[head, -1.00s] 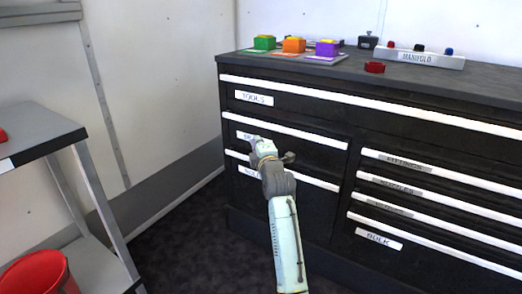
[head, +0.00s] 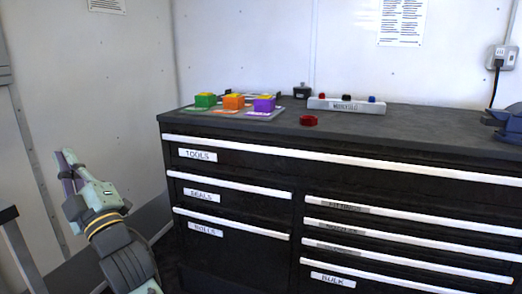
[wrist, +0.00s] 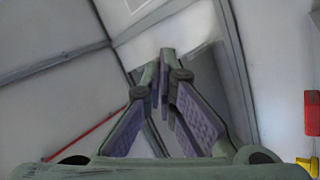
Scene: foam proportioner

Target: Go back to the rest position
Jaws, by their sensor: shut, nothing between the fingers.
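My gripper (head: 66,160) is at the left of the head view, raised and tilted up and to the left, in front of the pale wall. It stands apart from the black drawer cabinet (head: 240,262). In the wrist view my gripper (wrist: 162,90) has its fingertips together with nothing between them. All the cabinet drawers, among them the tools drawer (head: 240,157) and the seals drawer (head: 250,198), look closed.
A blue vise (head: 508,124) is at the right edge. A table edge (head: 8,215) shows at far left.

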